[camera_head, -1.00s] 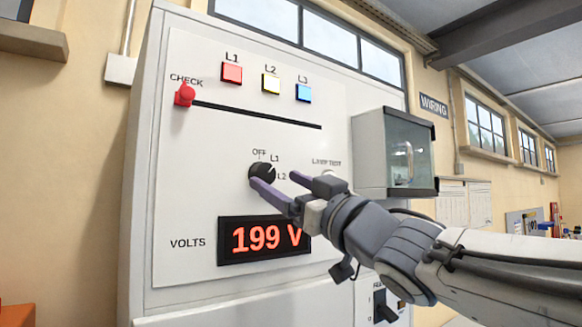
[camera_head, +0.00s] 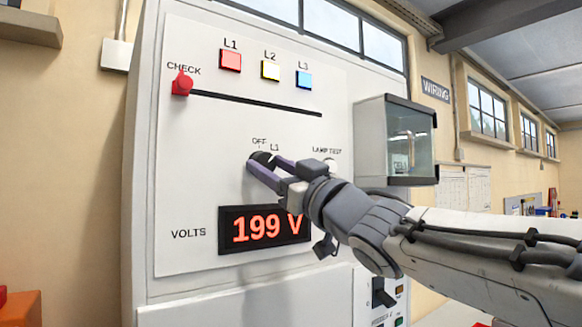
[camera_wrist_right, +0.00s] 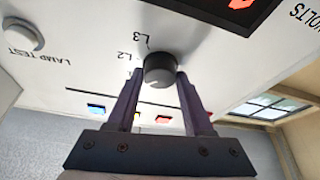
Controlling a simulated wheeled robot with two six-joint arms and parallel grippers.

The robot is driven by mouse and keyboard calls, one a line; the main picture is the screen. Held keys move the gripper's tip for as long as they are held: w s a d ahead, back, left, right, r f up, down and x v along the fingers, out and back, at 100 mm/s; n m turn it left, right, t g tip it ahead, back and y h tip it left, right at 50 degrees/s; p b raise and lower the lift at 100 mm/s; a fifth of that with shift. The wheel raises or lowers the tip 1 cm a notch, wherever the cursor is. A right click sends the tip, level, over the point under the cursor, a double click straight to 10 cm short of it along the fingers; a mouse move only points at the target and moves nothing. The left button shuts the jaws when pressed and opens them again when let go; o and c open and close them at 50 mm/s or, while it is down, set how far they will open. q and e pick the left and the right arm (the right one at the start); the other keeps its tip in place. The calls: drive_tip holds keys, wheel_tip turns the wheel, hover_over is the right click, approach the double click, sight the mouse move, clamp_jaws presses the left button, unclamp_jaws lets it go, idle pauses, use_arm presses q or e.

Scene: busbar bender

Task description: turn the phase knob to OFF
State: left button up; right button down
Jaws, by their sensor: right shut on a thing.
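The black round phase knob (camera_head: 261,156) sits on the white panel (camera_head: 200,140), just below the OFF label (camera_head: 260,141). My right gripper (camera_head: 264,161) has its two purple fingers on either side of the knob and is shut on it. The right wrist view shows the knob (camera_wrist_right: 160,68) between the fingertips, with L2 and L3 labels beside it. The fingers cover part of the knob in the head view, and I cannot tell which label its pointer faces. My left gripper is not in view.
The voltage display (camera_head: 264,230) below the knob reads 199 V. The lamp test button (camera_head: 328,165) is close to my right wrist. A red check slider (camera_head: 182,84) and red, yellow and blue lamps are above. A glass-fronted box (camera_head: 398,140) juts out at the right.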

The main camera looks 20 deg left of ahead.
drive_tip(key=n+g+p, duration=0.1)
drive_tip(key=n, duration=0.2)
drive_tip(key=n+g+p, duration=0.1)
drive_tip(key=n, duration=0.2)
drive_tip(key=shift+w+d+r+g+y+p, duration=0.1)
drive_tip(key=shift+w+r+g+y+p, duration=0.1)
drive_tip(key=shift+g+y+p, duration=0.15)
drive_tip(key=shift+n+g+p, duration=0.6)
drive_tip(key=shift+n+g, duration=0.15)
drive_tip(key=shift+n, duration=0.7)
drive_tip(key=shift+n+g+p, duration=0.6)
drive_tip(key=shift+n+g, duration=0.1)
drive_tip(key=shift+n, duration=0.75)
drive_tip(key=shift+c, duration=1.4)
unclamp_jaws()
